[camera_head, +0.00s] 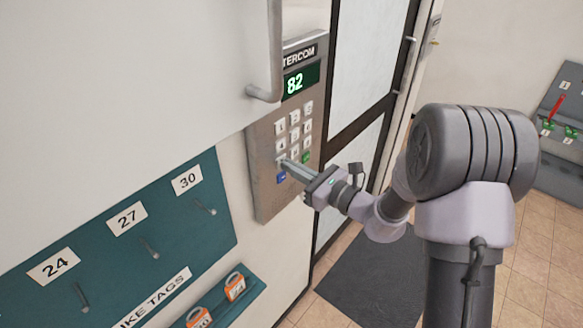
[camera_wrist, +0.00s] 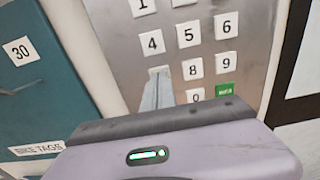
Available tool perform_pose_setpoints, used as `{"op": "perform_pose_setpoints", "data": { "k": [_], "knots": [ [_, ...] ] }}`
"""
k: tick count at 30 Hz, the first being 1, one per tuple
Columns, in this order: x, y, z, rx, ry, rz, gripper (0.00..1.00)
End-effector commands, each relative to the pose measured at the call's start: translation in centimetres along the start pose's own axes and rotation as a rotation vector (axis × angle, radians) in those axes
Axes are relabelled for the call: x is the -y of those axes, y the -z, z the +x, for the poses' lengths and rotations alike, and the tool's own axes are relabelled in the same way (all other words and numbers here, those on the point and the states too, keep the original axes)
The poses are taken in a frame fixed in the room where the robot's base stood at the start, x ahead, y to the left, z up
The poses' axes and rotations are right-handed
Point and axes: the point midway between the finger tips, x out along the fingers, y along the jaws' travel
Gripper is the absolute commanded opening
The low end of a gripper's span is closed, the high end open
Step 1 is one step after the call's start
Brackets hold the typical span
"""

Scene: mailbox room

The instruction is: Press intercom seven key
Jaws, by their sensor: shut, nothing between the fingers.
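The grey metal intercom panel (camera_head: 265,185) hangs on the wall, with a lit display (camera_head: 300,80) reading 82 and a keypad of white keys. In the wrist view the panel (camera_wrist: 250,60) fills the upper middle, with the keys 4 (camera_wrist: 152,42), 5, 6, 8 (camera_wrist: 192,69), 9 and 0 readable. My gripper (camera_head: 284,162) is shut and empty, its fingertips at the key below 4 and left of 8. In the wrist view the fingertips (camera_wrist: 158,74) cover most of that key, so its number is hidden. I cannot tell whether they touch it or press it in.
A teal bike tags board (camera_head: 110,240) with hooks numbered 24, 27 and 30 is at the left. Orange tags (camera_head: 235,287) sit on its ledge. A white door with a handle (camera_head: 272,60) overhangs the panel's upper left. A glazed door (camera_head: 360,100) stands right of the panel.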

Motion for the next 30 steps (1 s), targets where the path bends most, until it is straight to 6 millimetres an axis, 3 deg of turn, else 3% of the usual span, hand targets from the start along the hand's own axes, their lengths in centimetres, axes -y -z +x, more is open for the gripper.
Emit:
{"op": "perform_pose_setpoints", "data": {
  "k": [11, 18, 30],
  "knots": [
    [0.0, 0.0, 0.3, 0.0, 0.0, 0.001, 0.0],
    [0.0, -0.1, 2.2, 0.002, 0.0, 0.0, 0.0],
    [0.6, -0.4, 1.7, 0.009, 0.0, -0.003, 0.0]
  ]
}}
